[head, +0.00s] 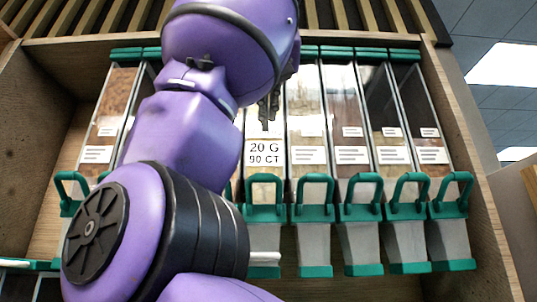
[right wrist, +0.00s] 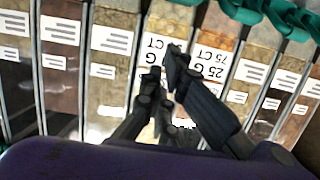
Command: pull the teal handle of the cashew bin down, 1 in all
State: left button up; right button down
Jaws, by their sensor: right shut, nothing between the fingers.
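A row of clear bins with teal handles hangs in a wooden cabinet. The bin with the large "20 G 90 CT" label (head: 264,153) has its teal handle (head: 264,190) raised, like the handles to its right. No name label is readable, so I cannot tell which bin holds cashews. My right gripper (head: 268,112) is shut and empty, in front of the bins above that label. In the right wrist view the gripper (right wrist: 163,66) is before the large price labels, including "25 G 75 CT" (right wrist: 208,68), apart from the teal handles (right wrist: 275,14). My left gripper is not in view.
My purple right arm hides several bins left of centre. Wooden side walls (head: 487,200) bound the row at both ends. Another teal handle (head: 70,190) shows at far left. Clear bin chutes with teal lower edges (head: 408,268) hang below the handles.

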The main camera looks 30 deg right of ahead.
jog(key=x, duration=0.9)
jog(key=shift+w+d+f, duration=0.1)
jog(key=shift+w+f, duration=0.05)
jog(key=shift+w, duration=0.2)
jog(key=shift+w+f, duration=0.15)
jog(key=shift+f, duration=0.2)
jog(key=shift+s+a+f, duration=0.25)
jog(key=shift+s+f, duration=0.25)
jog(key=shift+f, duration=0.1)
jog(key=shift+s+a+f, duration=0.2)
jog(key=shift+s+f, duration=0.25)
jog(key=shift+f, duration=0.15)
jog(key=shift+d+f, duration=0.1)
jog(key=shift+f, duration=0.05)
jog(key=shift+w, duration=0.1)
jog(key=shift+f, duration=0.1)
